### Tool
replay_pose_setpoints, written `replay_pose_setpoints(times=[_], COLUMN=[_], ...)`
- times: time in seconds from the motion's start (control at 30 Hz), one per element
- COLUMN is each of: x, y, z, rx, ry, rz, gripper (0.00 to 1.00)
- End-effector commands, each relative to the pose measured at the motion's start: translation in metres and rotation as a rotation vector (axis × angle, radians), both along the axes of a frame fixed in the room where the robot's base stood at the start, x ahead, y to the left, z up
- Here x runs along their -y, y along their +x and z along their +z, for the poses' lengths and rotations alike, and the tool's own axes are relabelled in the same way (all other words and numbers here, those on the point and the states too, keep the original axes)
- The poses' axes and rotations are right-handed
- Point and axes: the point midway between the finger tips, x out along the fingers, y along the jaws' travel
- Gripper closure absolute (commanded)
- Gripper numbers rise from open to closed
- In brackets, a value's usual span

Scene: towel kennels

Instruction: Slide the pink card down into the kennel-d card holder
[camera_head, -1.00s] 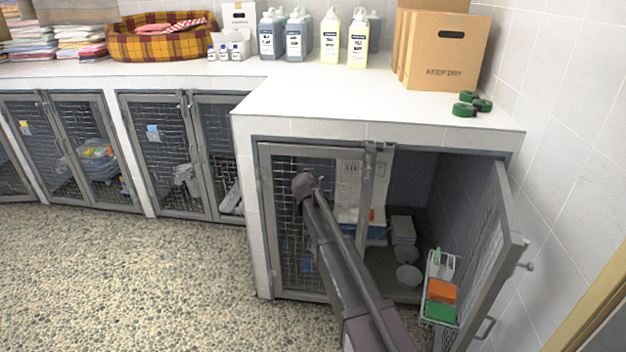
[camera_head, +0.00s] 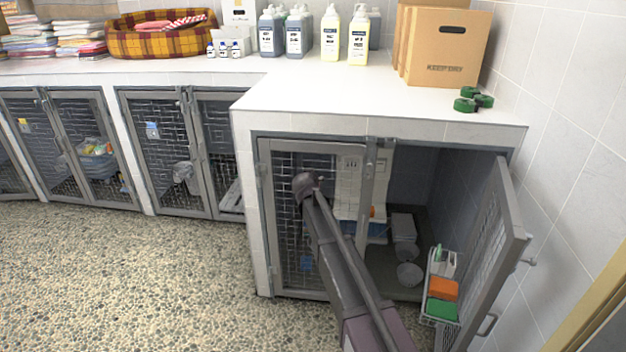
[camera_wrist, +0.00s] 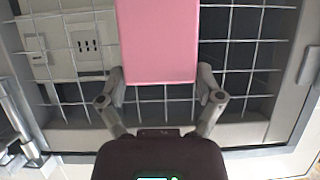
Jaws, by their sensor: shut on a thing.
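The pink card (camera_wrist: 157,42) is upright in the wrist view, its top running out of the frame. My gripper (camera_wrist: 161,76) is shut on it, with one finger at each side edge near the bottom. The wire-grid door (camera_wrist: 235,55) is behind the card. In the head view, my wrist (camera_head: 305,187) is in front of the closed left door of the near right kennel. My arm hides the card and fingers there. I cannot make out a card holder on this door; the card or arm may cover it.
The kennel's right door (camera_head: 497,250) stands open, with a wire basket (camera_head: 428,262) of orange and green things on it. Metal bowls (camera_head: 409,273) are inside.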

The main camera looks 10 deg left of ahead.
Motion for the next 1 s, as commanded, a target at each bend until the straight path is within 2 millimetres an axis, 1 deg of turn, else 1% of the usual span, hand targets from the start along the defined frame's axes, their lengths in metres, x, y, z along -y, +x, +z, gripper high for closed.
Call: replay_pose_setpoints(times=[1.0], x=[0.0], y=[0.0], z=[-0.019], rx=[0.0], ry=[0.0], rz=[0.0], gripper=[0.56])
